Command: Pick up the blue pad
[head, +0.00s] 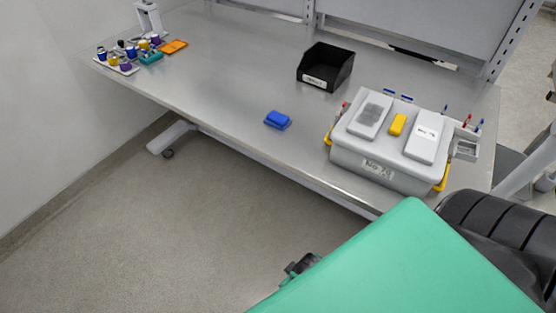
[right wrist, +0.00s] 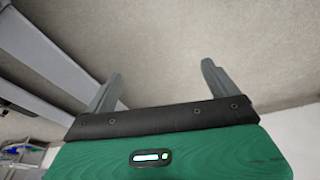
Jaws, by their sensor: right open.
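The blue pad (head: 278,119) lies flat on the grey metal table (head: 225,95), near its front edge and left of the grey box. My right gripper (right wrist: 161,70) is open in the right wrist view, with nothing between its two fingers. In the head view, a small dark part of it (head: 300,266) shows past my green arm, lower in the picture than the table's front edge and apart from the pad. The rest of it is hidden there. The pad does not show in the right wrist view. My left gripper is not in view.
A grey lidded box (head: 345,153) stands right of the pad, with white cases and a yellow block on top. A black open bin (head: 313,82) stands behind the pad. Several small bottles (head: 126,62) and an orange item (head: 173,46) are far left. The table around the pad is clear.

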